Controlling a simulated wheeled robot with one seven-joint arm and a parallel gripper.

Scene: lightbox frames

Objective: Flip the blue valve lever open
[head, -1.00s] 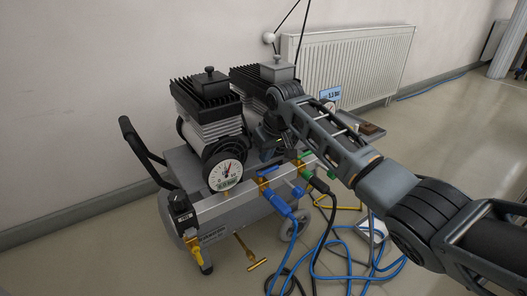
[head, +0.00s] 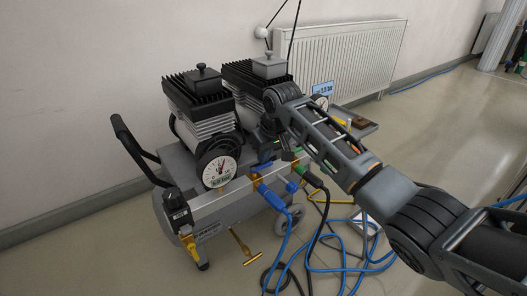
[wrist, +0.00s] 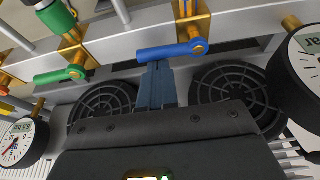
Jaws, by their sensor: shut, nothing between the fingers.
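The blue valve lever (wrist: 168,51) lies roughly crosswise in the wrist view, its right end on a brass pivot below the grey manifold bar. In the head view the blue lever (head: 261,166) shows at the brass valve above the blue hose fitting, partly hidden. My gripper (wrist: 157,68) is shut and empty. Its blue-grey fingertips come up to the lower edge of the lever, near its middle. I cannot tell whether they touch it. In the head view the gripper (head: 270,146) is a dark shape behind the manifold, and its fingertips are hard to make out.
A green lever (wrist: 60,75) is on the neighbouring valve to the left. Pressure gauges (wrist: 18,143) flank the wrist view, with fan grilles behind the fingers. The compressor (head: 213,185) stands by a wall and radiator (head: 345,62). Blue and black hoses (head: 330,255) lie on the floor.

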